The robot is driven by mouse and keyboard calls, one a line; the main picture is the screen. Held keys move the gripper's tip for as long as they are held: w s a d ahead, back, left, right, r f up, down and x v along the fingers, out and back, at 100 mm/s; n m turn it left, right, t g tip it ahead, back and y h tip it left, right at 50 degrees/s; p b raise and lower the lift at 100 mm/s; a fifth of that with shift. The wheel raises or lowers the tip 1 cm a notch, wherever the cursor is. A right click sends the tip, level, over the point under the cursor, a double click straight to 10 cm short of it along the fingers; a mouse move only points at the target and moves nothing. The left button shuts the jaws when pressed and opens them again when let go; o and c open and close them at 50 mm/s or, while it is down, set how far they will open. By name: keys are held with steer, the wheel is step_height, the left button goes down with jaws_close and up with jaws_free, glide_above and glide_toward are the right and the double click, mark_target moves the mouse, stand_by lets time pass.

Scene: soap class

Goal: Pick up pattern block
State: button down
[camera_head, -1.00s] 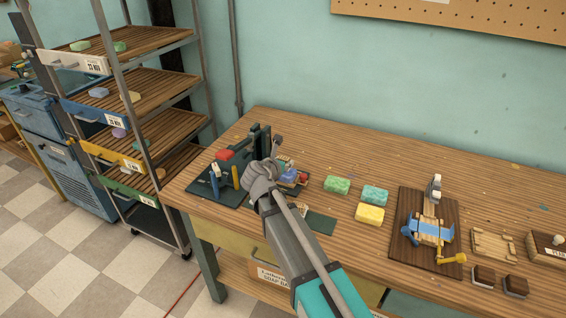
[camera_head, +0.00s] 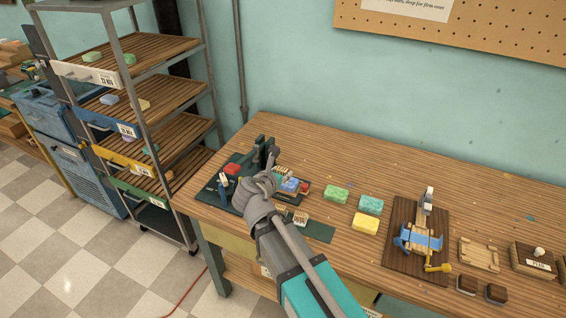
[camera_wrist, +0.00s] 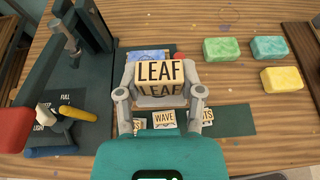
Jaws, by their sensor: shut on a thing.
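My gripper (camera_wrist: 160,82) is shut on a pale wooden pattern block (camera_wrist: 160,72) marked LEAF, with a finger on each side of it. The block is held above the bench, its lettered faces toward the wrist camera. Below it, a block marked WAVE (camera_wrist: 164,119) and partly hidden lettered blocks on either side rest on a dark green mat (camera_wrist: 232,120). In the head view my gripper (camera_head: 266,182) is over the left part of the bench, and the mat (camera_head: 321,233) lies to its right and nearer the camera.
A dark green press (camera_wrist: 72,100) with a red part and a yellow lever (camera_wrist: 78,112) stands close on the left. Green (camera_head: 336,194), teal (camera_head: 370,205) and yellow (camera_head: 365,223) soap bars sit to the right. A blue-topped wooden fixture (camera_head: 421,238) stands farther right.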

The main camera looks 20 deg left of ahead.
steer(key=shift+s+d+r+p, duration=0.2)
steer(key=shift+s+r, duration=0.15)
steer(key=shift+s, duration=0.4)
steer(key=shift+s+d+r+p, duration=0.1)
steer(key=shift+s+r+p, duration=0.15)
steer(key=shift+s, duration=0.45)
steer(key=shift+s+a, duration=0.1)
steer(key=shift+a, duration=0.1)
